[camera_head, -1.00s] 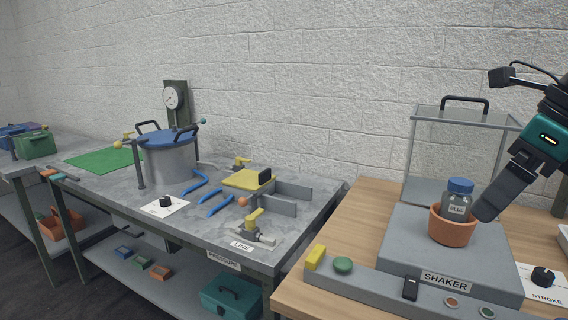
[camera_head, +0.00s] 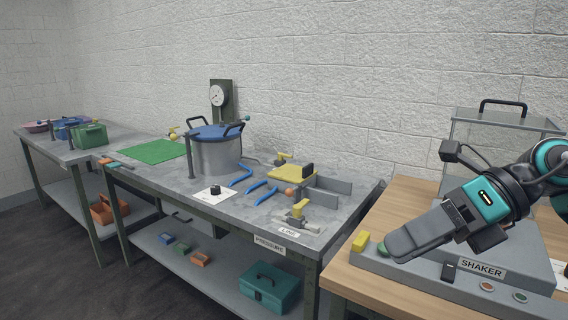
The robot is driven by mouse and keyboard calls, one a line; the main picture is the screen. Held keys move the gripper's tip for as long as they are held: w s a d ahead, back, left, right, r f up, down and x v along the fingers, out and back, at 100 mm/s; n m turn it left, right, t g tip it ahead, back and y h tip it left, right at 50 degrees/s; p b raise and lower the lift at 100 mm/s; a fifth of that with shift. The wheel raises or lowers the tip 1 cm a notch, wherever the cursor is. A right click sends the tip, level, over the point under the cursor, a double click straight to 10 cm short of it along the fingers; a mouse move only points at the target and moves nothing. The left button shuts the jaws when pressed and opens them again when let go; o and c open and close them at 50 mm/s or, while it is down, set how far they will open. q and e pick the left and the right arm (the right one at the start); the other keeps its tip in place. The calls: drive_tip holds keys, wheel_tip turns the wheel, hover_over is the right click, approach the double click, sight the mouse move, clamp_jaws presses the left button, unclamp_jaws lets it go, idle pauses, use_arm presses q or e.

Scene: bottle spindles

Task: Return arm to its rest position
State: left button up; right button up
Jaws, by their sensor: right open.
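My right arm comes in from the right edge, and its right gripper (camera_head: 396,248) reaches left and slightly down over the shaker (camera_head: 530,255). I see the fingers side-on, with no object visible between them, and they are open. The blue-capped bottle and the terracotta pot are not visible; my arm covers the middle of the shaker. My left gripper is not in view.
A clear-walled guard (camera_head: 470,135) with a black handle stands behind the shaker. A yellow block (camera_head: 361,241) sits at the panel's left end. On the grey bench (camera_head: 240,225) to the left stand a blue-lidded pot (camera_head: 218,155), a gauge (camera_head: 217,95) and yellow-handled valves.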

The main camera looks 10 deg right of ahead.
drive_tip(key=w+a+m+y, duration=0.1)
drive_tip(key=a+m+y, duration=0.2)
drive_tip(key=a+y, duration=0.3)
drive_tip(key=w+d+f+m+t+h+p, duration=0.1)
drive_tip(key=w+f+m+t+h, duration=0.15)
drive_tip(key=f+m+t, duration=0.5)
drive_tip(key=w+d+f+m+t+h+p, duration=0.1)
drive_tip(key=w+d+f+m+t+h, duration=0.15)
drive_tip(key=m+t, duration=0.9)
drive_tip(key=s+f+m+g+h, duration=0.3)
drive_tip(key=f+m, duration=0.3)
drive_tip(key=f, duration=0.3)
drive_tip(key=s+f+m+g+h, duration=0.3)
drive_tip(key=s+f+m, duration=0.3)
drive_tip(key=f, duration=0.3)
drive_tip(key=s+f+m+g+h, duration=0.3)
drive_tip(key=s+f+m+h, duration=0.1)
drive_tip(key=f, duration=0.5)
drive_tip(key=shift+s+d+m+h, duration=0.35)
drive_tip(key=shift+s+m+h, duration=0.1)
drive_tip(key=shift+m, duration=0.75)
